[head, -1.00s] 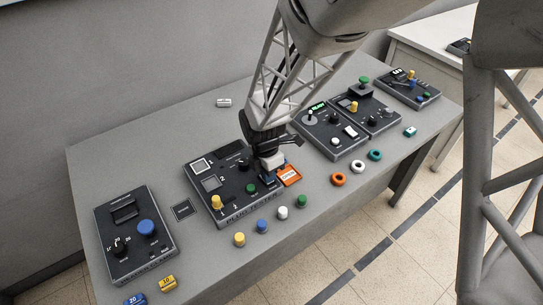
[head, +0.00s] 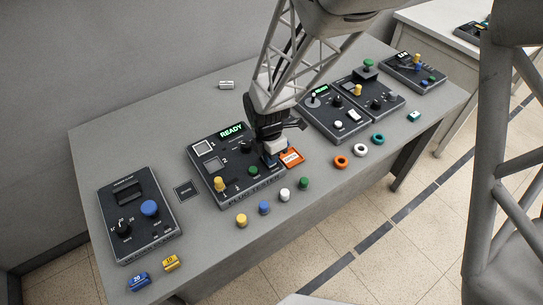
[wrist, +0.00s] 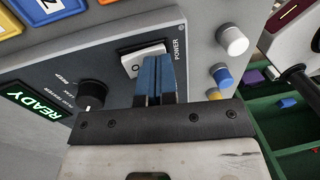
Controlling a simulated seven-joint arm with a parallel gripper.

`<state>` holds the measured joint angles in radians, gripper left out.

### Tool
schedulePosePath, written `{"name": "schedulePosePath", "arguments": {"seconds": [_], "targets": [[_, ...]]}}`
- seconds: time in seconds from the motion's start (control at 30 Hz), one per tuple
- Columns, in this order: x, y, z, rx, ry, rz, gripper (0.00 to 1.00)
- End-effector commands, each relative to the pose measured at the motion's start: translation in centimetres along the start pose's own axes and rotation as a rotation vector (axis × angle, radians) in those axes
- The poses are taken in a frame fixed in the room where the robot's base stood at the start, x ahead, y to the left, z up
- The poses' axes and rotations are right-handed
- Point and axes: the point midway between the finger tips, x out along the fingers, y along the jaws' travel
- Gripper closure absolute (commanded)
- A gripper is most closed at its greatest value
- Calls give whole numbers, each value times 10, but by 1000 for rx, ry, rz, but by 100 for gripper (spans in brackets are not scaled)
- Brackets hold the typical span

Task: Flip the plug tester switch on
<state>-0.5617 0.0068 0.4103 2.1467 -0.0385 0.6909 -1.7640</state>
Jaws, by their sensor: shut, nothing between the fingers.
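The plug tester (head: 235,193) is a dark box in the middle of the table. Its display (head: 232,131) is lit green and reads READY; a READY display (wrist: 33,105) also shows in the wrist view. My gripper (head: 270,163) is over the tester's right end. In the wrist view its blue fingers (wrist: 154,75) are shut and empty, with their tips at the power switch (wrist: 132,66). The switch is a white rocker with an O mark, labelled POWER. The fingers hide part of it, so its full tilt cannot be seen.
A yellow plug (head: 219,184) and a green one (head: 253,171) stand on the tester. An orange tag (head: 291,157) lies close right of my gripper. Several coloured plugs (head: 264,208) stand along the front. Other dark boxes (head: 139,220) stand left and right.

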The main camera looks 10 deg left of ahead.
Motion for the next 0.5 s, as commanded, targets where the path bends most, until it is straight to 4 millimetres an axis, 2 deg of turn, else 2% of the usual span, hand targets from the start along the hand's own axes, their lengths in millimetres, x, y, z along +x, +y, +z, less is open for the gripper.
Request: {"name": "schedulePosePath", "arguments": {"seconds": [0.5], "targets": [[-6, 12, 0, 0, 0, 0, 100]]}}
